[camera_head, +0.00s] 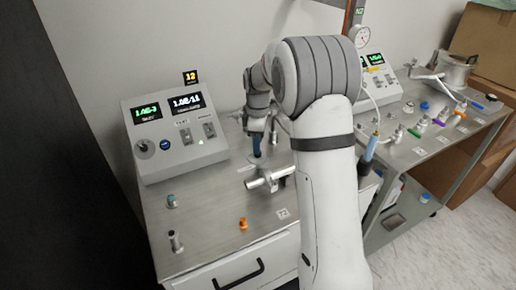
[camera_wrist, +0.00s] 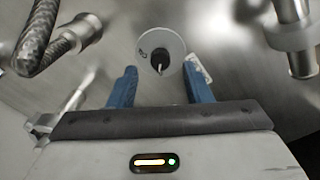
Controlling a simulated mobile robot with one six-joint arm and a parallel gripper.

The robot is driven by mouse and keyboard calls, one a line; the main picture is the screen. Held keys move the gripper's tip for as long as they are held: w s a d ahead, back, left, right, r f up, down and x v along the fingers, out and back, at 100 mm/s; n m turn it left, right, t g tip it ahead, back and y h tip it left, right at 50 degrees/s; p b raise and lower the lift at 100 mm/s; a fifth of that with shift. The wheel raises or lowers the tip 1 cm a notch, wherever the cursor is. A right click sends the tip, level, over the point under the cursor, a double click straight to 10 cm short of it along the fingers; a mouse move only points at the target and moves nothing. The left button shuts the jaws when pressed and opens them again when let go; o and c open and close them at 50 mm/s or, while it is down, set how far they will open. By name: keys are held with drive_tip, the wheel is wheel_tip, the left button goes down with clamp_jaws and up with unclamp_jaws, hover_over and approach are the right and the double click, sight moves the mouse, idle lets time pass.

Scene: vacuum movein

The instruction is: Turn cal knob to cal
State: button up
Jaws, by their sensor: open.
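A black knob (camera_wrist: 160,63) with a pale pointer line sits on a round light-grey dial plate (camera_wrist: 168,40) in the wrist view. Small dark marking shows at the plate's left, too small to read. My gripper (camera_wrist: 160,72) is open, its blue fingertips on either side of the knob with visible gaps. I cannot tell how far above the knob they are. In the head view my gripper (camera_head: 257,150) points down over the steel bench; the knob cannot be made out there.
A control box (camera_head: 178,132) with two displays stands left on the bench (camera_head: 205,208). Metal pipework (camera_head: 265,183) lies close to my gripper; braided hose (camera_wrist: 38,45) and a metal post (camera_wrist: 292,35) flank it in the wrist view. An orange fitting (camera_head: 243,223) stands in front.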

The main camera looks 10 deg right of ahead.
drive_tip(key=shift+f, duration=1.6)
drive_tip(key=shift+c, duration=0.4)
clamp_jaws()
